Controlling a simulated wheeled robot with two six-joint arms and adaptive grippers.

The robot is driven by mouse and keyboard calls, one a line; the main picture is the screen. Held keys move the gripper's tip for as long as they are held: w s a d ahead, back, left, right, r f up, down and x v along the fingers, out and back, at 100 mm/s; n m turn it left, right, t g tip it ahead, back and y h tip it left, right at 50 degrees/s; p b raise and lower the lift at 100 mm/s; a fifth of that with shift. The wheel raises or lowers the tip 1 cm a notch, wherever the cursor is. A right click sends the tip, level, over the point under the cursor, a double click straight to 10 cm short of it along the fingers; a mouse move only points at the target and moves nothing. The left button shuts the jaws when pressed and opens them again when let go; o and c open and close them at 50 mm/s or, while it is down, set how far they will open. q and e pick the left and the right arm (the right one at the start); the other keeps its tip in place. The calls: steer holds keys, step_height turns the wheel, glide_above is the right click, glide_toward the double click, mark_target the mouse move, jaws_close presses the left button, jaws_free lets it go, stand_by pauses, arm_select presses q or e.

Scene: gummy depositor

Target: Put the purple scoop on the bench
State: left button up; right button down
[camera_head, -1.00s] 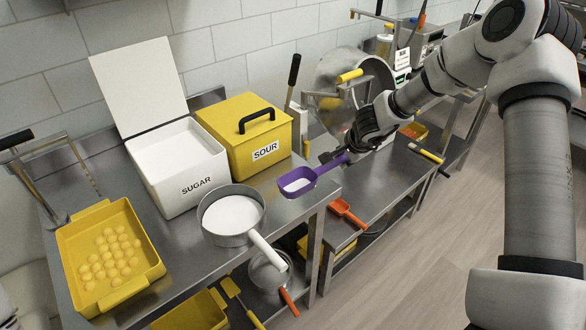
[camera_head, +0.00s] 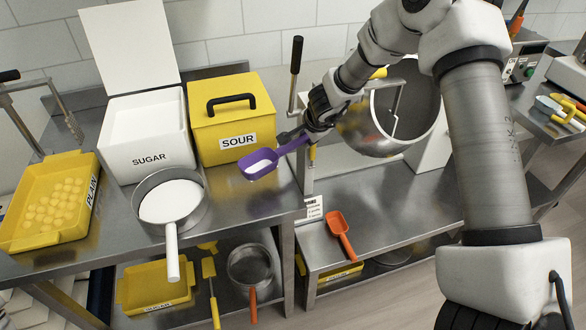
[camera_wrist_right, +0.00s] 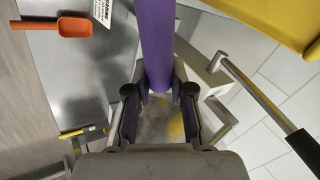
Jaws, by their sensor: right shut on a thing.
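The purple scoop (camera_head: 262,162) has white powder in its bowl. My right gripper (camera_head: 312,125) is shut on its handle and holds it over the right end of the steel bench (camera_head: 240,195), in front of the yellow SOUR box. I cannot tell whether the scoop touches the bench. In the right wrist view the purple handle (camera_wrist_right: 157,45) runs between the two fingers of the gripper (camera_wrist_right: 160,95); the bowl is out of that view. My left gripper is not in view.
On the bench stand a white SUGAR bin (camera_head: 150,155), the yellow SOUR box (camera_head: 230,115), a sieve of white powder (camera_head: 172,205) and a yellow tray of gummies (camera_head: 25,240). An orange scoop (camera_head: 340,232) lies on the lower table at right. A steel drum (camera_head: 405,105) stands behind.

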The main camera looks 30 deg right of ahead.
step_height(320, 180, down, 6)
steer(key=b, duration=0.3)
steer(key=shift+d+r, duration=0.1)
steer(key=shift+r, duration=0.05)
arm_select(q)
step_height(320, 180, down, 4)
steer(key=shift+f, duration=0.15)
arm_select(e)
steer(key=c, duration=1)
jaws_free()
arm_select(q)
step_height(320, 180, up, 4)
steer(key=p, duration=0.3)
steer(key=shift+p, duration=0.4)
arm_select(e)
steer(key=v, duration=1.2)
steer(key=shift+r, duration=0.2)
